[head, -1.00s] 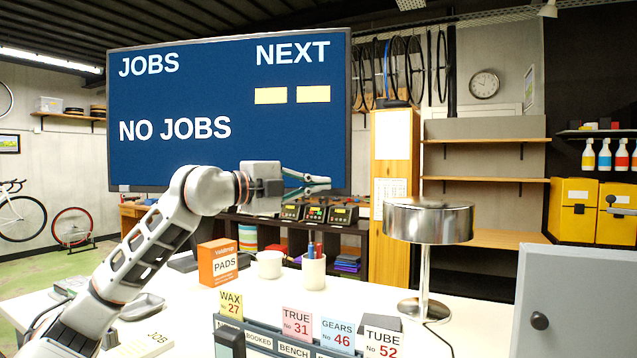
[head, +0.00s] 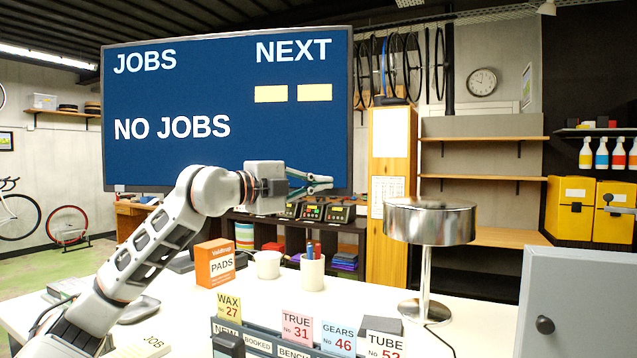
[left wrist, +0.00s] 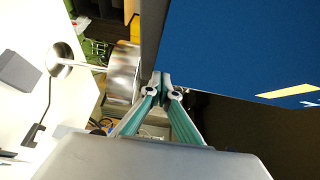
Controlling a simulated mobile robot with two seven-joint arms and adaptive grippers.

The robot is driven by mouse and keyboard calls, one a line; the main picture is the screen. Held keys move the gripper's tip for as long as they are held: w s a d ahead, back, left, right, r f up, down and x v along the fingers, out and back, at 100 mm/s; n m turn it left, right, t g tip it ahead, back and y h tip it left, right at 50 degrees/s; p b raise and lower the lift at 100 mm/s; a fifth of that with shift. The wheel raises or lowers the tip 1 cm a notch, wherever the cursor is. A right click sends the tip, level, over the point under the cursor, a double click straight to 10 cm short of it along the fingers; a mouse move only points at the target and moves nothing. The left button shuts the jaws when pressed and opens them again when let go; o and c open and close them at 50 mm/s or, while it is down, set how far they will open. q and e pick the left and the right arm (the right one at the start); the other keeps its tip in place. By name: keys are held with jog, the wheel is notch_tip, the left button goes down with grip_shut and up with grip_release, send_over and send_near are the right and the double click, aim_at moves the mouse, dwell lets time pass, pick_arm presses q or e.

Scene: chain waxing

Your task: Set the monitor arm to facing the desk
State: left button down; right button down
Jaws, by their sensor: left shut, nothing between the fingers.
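A large monitor (head: 228,112) with a blue screen reading JOBS, NEXT and NO JOBS fills the upper left of the head view. The monitor arm behind it is hidden. My left gripper (head: 328,183) is shut and empty, in front of the screen's lower right corner, pointing right. In the left wrist view the monitor (left wrist: 245,50) fills the upper right, and the shut fingertips (left wrist: 160,78) lie close to its edge. I cannot tell whether they touch it. My right gripper is not in view.
On the white desk (head: 270,290) stand a chrome lamp (head: 430,222), an orange PADS box (head: 215,263), a mug (head: 268,264), a pen cup (head: 312,272) and a card rack (head: 265,340). A grey cabinet door (head: 580,310) is at the right front. Shelves stand behind.

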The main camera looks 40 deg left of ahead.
pick_arm(q)
jog(key=w+a+n+y+p, duration=0.1)
jog(key=w+a+y, duration=0.1)
jog(key=w, duration=0.3)
jog(key=shift+w+a+r+p, duration=0.35)
jog(key=shift+r, duration=0.1)
jog(key=shift+d+f, duration=0.1)
jog(key=shift+d, duration=0.05)
